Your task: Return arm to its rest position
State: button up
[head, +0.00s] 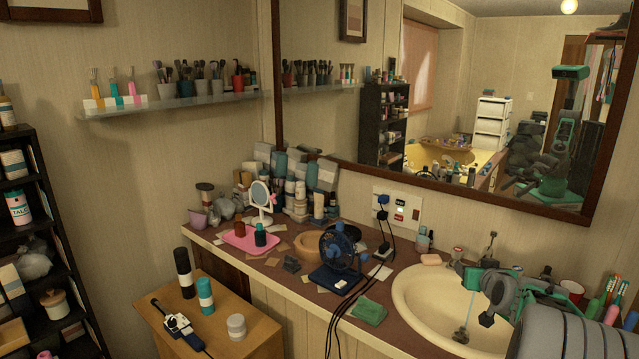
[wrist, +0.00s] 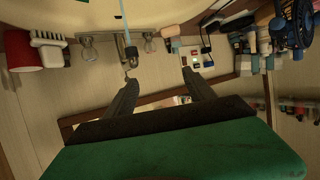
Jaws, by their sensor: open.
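My gripper (wrist: 158,78) shows in the wrist view with its two dark fingers spread apart and nothing between them. In the head view my arm reaches in from the lower right corner, over the right side of the sink (head: 405,306). Its green and dark end hangs above the basin and hides part of the rim and the counter behind. My arm's reflection shows in the mirror (head: 450,130).
A red cup (head: 571,290) and toothbrushes (head: 612,300) stand close to my arm. Black cables (head: 362,290) hang over the counter's front. A wooden stand (head: 240,330) holds bottles.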

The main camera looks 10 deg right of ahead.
jog(key=s+a+n+g+y+p, duration=0.1)
jog(key=s+a+g+y, duration=0.15)
jog(key=a, duration=0.85)
jog(key=s+a+n+g+y+p, duration=0.1)
jog(key=s+a+n, duration=0.15)
jog(key=a, duration=0.95)
jog(key=s+a+f+g+p, duration=0.1)
jog(key=s+a+g, duration=0.2)
jog(key=s+a, duration=0.4)
jog(key=s+a+f+g+y, duration=0.1)
jog(key=s+a, duration=0.6)
jog(key=s, duration=0.7)
jog(key=shift+a+f+n+g+p, duration=0.4)
jog(key=shift+f+g, duration=0.35)
jog(key=shift+g, duration=0.2)
